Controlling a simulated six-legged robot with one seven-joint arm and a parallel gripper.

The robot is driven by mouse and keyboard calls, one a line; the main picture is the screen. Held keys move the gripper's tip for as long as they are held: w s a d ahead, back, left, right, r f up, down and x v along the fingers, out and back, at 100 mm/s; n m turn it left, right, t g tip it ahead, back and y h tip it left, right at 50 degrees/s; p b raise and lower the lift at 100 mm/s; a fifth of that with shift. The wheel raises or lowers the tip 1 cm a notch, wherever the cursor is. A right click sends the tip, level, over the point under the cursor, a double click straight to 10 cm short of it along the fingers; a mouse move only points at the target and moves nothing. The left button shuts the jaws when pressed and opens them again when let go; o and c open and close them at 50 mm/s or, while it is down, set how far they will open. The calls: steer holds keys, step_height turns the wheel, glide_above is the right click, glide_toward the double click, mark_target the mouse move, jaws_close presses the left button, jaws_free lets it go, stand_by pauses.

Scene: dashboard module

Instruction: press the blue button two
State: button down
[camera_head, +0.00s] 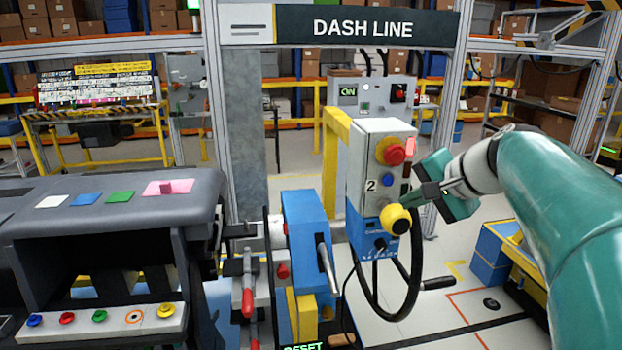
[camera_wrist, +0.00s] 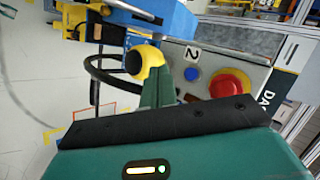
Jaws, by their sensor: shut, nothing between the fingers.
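The grey control box (camera_head: 365,150) carries a "2" label and a small blue button (camera_head: 388,180). The blue button also shows in the wrist view (camera_wrist: 192,74), between the "2" and a big red button (camera_wrist: 230,84). My gripper (camera_head: 414,201) is shut and empty, in front of the box's lower right, lower than the blue button and to its right. In the wrist view my shut fingers (camera_wrist: 158,82) lie left of the blue button, overlapping a yellow knob with a dark face (camera_wrist: 148,62). I cannot tell whether they touch the knob. The blue button is unobstructed in both views.
The red button in a yellow collar (camera_head: 391,151) sits above the blue one. A black cable (camera_head: 414,285) loops below the box. A blue lever fixture (camera_head: 305,235) stands to its left. The dashboard (camera_head: 100,205) has other coloured buttons, including a blue one (camera_head: 35,320).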

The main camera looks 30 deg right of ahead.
steer(key=shift+w+d, duration=0.3)
steer(key=shift+w, duration=0.55)
steer(key=shift+w+d, duration=0.25)
steer(key=shift+w, duration=0.65)
steer(key=shift+w+d, duration=0.3)
steer(key=shift+w, duration=0.55)
steer(key=shift+w, duration=0.1)
steer(key=shift+w+d, duration=0.15)
steer(key=shift+w, duration=0.15)
steer(key=shift+w+d, duration=0.1)
steer(key=shift+w, duration=0.3)
stand_by(0.6)
steer(key=shift+s, duration=0.1)
steer(key=shift+s+a, duration=0.25)
steer(key=shift+s, duration=0.45)
steer(key=shift+s+a, duration=0.25)
steer(key=shift+s, duration=0.55)
steer(key=shift+s+a, duration=0.2)
steer(key=shift+s, duration=0.6)
steer(key=shift+s+a, duration=0.25)
steer(key=shift+s, duration=0.55)
